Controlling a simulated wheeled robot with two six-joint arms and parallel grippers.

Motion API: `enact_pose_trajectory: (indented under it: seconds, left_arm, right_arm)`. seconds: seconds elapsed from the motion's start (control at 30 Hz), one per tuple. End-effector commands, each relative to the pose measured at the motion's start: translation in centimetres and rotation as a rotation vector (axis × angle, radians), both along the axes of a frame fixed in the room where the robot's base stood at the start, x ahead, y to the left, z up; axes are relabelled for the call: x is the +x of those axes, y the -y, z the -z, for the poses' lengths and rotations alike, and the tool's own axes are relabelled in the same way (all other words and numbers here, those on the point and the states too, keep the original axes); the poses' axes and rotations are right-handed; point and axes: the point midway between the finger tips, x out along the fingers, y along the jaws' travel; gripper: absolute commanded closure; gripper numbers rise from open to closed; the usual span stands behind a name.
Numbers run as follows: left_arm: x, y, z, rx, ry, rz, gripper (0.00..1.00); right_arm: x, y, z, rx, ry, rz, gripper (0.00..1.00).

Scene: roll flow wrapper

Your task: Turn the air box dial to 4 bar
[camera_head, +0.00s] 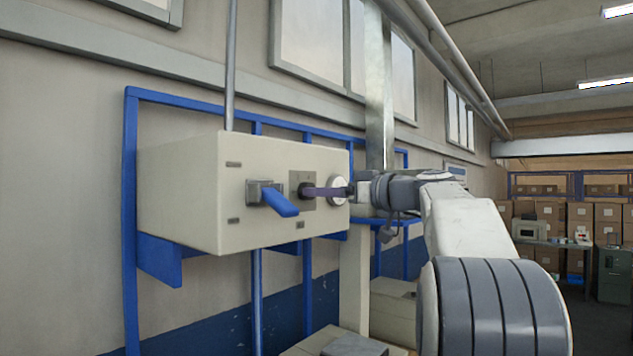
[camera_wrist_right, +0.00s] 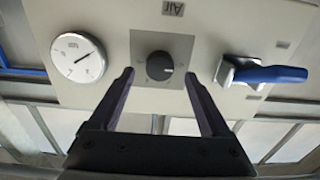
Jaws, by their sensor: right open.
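The air box (camera_head: 185,195) is a pale beige box on a blue wall frame. In the right wrist view its face (camera_wrist_right: 220,20) appears upside down, with a black round dial (camera_wrist_right: 159,66) on a grey square plate (camera_wrist_right: 178,47). A white pressure gauge (camera_wrist_right: 78,57) sits to the left of the dial there; its reading is too small to tell. My right gripper (camera_wrist_right: 160,85) is open, its two dark fingers pointing at the face on either side of the dial, apart from it. In the head view the right gripper (camera_head: 322,192) partly covers the dial and gauge (camera_head: 339,190). My left gripper is not in view.
A blue lever handle (camera_head: 280,201) sticks out of the box face beside the dial; it also shows in the wrist view (camera_wrist_right: 268,74). A vertical pipe (camera_head: 231,65) runs above the box. Shelves with cardboard boxes (camera_head: 550,215) stand far back right.

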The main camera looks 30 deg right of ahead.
Motion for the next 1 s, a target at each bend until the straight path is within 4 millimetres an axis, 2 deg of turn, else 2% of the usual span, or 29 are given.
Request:
enact_pose_trajectory:
  seconds: [0.03, 0.2, 0.53, 0.73, 0.77, 1.0]
  left_arm:
    - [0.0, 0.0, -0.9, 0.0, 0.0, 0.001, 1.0]
    - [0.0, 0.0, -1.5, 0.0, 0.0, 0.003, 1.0]
    - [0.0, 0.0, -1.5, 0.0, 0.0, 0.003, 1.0]
    - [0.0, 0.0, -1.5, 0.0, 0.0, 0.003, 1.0]
    - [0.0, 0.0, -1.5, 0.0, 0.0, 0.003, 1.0]
    - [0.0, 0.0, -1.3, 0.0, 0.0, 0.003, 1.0]
  right_arm:
    - [0.8, -0.3, -0.4, 0.002, -0.002, -0.003, 0.19]
    - [2.2, -0.8, -0.1, 0.0, -0.001, -0.002, 0.19]
    - [2.5, -0.8, 0.1, 0.0, -0.001, 0.001, 0.19]
    - [2.5, -0.8, 0.1, 0.0, -0.001, 0.001, 0.95]
    - [2.5, -0.8, 0.1, 0.0, -0.001, 0.001, 1.0]
    - [2.5, -0.8, 0.1, 0.018, -0.006, 0.002, 1.0]
